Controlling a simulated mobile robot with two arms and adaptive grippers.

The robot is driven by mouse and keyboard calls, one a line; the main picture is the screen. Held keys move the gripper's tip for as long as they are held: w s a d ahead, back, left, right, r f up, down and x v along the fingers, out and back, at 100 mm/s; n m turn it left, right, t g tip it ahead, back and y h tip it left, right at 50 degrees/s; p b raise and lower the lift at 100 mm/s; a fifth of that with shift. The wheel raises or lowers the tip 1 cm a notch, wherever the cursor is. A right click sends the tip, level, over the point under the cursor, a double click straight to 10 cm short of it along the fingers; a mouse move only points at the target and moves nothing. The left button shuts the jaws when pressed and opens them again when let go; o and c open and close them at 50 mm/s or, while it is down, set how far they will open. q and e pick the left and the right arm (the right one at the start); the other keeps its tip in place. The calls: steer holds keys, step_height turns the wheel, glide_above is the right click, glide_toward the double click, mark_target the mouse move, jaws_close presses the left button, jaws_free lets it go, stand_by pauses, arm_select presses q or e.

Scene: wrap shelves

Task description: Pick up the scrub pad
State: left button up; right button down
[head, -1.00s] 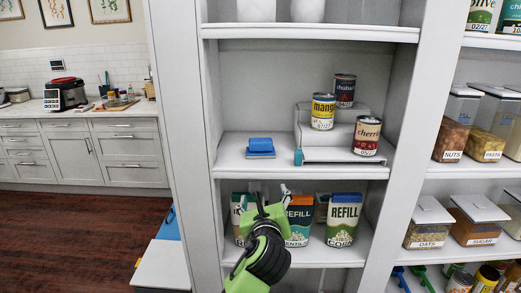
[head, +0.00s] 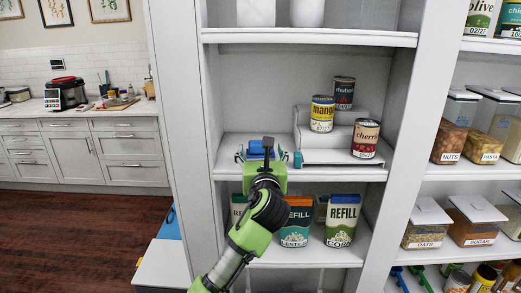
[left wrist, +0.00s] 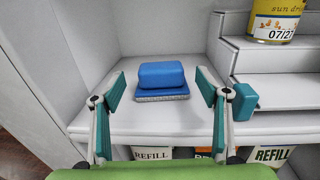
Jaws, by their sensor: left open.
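The blue scrub pad (left wrist: 162,76) lies on the middle shelf, with a blue block on top and a thin grey-edged base. In the head view the pad (head: 256,146) is partly hidden behind my left gripper (head: 262,157). In the left wrist view my left gripper (left wrist: 160,108) is open, its two fingers spread wide on either side of the pad. The pad lies a little beyond the fingertips, and nothing is between the fingers. My right gripper is not in view.
A white stepped riser (head: 335,154) stands to the right on the same shelf, bearing mango (head: 322,113), rhubarb (head: 343,93) and cherry (head: 365,139) cans. A small teal piece (left wrist: 244,102) is close to the right finger. Refill boxes (head: 342,220) stand on the shelf below.

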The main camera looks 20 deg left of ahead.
mark_target(260, 142)
arm_select(q)
steer(key=shift+w+a+r, duration=0.15)
steer(key=shift+w, duration=0.3)
steer(key=p+x, duration=0.1)
steer(key=x, duration=0.2)
steer(key=shift+w, duration=0.15)
steer(key=shift+w+a+f+p, duration=0.2)
steer(key=shift+w+p, duration=0.1)
steer(key=shift+w, duration=0.1)
steer(key=c, duration=1.2)
